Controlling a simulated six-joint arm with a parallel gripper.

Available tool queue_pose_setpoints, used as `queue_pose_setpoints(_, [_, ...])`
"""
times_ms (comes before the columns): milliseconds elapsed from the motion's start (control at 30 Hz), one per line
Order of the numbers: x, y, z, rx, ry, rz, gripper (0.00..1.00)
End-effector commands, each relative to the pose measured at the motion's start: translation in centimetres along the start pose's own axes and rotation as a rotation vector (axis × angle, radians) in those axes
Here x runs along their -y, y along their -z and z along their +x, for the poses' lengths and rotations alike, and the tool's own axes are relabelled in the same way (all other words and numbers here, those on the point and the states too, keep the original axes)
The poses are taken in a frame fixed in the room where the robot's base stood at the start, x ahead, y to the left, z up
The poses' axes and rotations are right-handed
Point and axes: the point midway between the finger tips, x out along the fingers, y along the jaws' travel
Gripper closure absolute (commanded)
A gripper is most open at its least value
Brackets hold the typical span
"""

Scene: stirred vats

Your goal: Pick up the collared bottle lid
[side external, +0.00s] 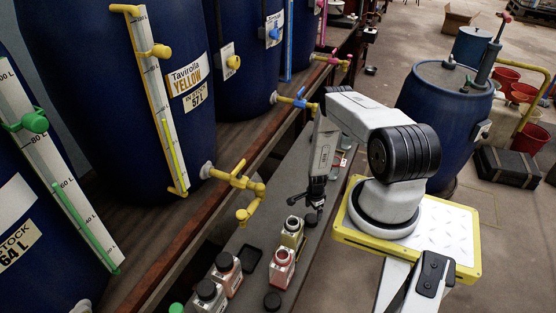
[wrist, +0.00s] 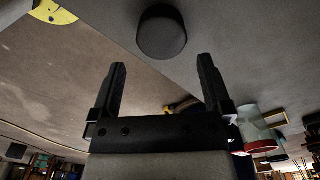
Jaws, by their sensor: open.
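A round black lid (wrist: 161,32) lies on a grey surface in the wrist view, just beyond my fingertips and between their lines. My gripper (wrist: 163,68) is open and empty there, its two black fingers apart and not touching the lid. In the side view my gripper (side external: 306,203) points down over the grey bench, and a dark round lid (side external: 311,220) shows close below it. Another round black lid (side external: 272,301) lies at the bench's near end. I cannot tell from the pictures which lid is the collared bottle's.
Two dark-capped bottles (side external: 227,273) stand nearer, by a flat black square piece (side external: 251,260). A yellow tap (side external: 240,182) juts from the blue vat (side external: 110,90) at the left.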

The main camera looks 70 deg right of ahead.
Motion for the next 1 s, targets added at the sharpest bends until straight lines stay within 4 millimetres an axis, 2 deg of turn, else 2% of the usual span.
queue_pose_setpoints(467, [0.1, -0.1, 1.0, 0.0, 0.001, -0.001, 0.0])
queue_pose_setpoints(1000, [0.2, -0.2, 5.0, -0.001, 0.0, -0.001, 0.0])
